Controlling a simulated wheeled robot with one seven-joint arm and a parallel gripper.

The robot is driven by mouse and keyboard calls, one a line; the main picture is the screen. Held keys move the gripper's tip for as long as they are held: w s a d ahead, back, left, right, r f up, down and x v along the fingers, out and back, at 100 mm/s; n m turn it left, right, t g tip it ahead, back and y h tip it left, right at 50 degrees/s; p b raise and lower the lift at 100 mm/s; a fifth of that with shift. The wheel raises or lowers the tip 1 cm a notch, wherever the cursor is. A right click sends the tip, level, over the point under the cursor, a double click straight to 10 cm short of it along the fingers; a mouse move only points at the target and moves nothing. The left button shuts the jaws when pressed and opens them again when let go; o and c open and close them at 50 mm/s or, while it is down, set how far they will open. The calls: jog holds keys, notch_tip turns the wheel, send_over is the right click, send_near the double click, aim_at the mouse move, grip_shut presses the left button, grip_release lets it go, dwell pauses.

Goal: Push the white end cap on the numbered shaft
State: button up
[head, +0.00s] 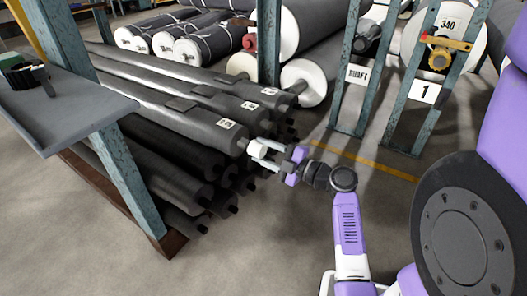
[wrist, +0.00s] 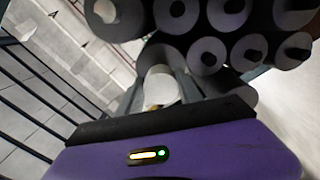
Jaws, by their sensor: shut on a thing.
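The white end cap (head: 256,148) is between the fingers of my gripper (head: 263,154), which is shut on it. It sits right at the end of the front numbered shaft (head: 190,118), a long grey roll with a white number label on top near its end. I cannot tell whether the cap touches the shaft or how far it is on. In the wrist view the white cap (wrist: 162,86) shows between the two fingers (wrist: 162,95), in front of a round grey roll end. The fingers hide its sides.
More grey rolls (head: 175,150) are stacked below and behind the shaft. A blue-green rack post (head: 130,180) and grey shelf (head: 65,110) stand at the left. Posts with "SHAFT" and "1" signs (head: 425,92) stand at the right. The floor (head: 250,240) in front is clear.

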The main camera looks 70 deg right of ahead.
aim_at(264, 152)
jog(key=shift+w, duration=0.2)
jog(key=shift+w+d, duration=0.15)
jog(key=shift+w, duration=0.2)
jog(key=shift+w+d, duration=0.1)
jog(key=shift+w, duration=0.2)
jog(key=shift+w, duration=0.35)
jog(key=shift+x, duration=0.95)
jog(key=o, duration=1.4)
jog(key=shift+p+v, duration=0.85)
jog(key=shift+v, duration=3.05)
